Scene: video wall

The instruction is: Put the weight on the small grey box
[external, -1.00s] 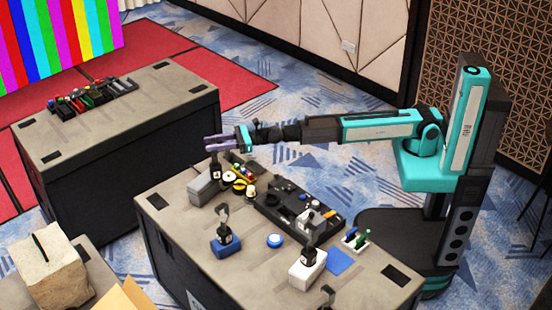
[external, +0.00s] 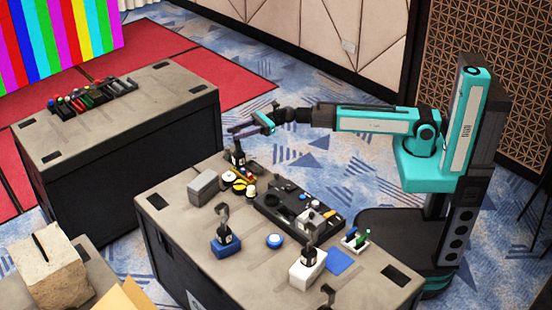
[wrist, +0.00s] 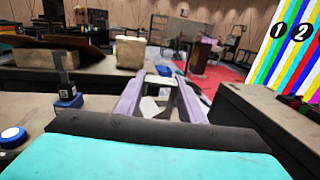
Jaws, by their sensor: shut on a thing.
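The weight (external: 238,157), black with a pale label, hangs upright from my gripper (external: 236,130) near the back edge of the near table. My gripper is shut on its upper end. The small grey box (external: 205,187) lies at the left back of this table, with nothing on its top. The weight is to the right of the box and apart from it. In the wrist view, my purple fingers (wrist: 160,88) frame the held part; the weight's body is mostly hidden there.
Similar weights stand on a blue box (external: 226,246) and a white box (external: 307,270). A yellow-and-black cluster (external: 241,188) lies right of the grey box, beside a black tray (external: 270,207). A second table (external: 150,95) stands behind left.

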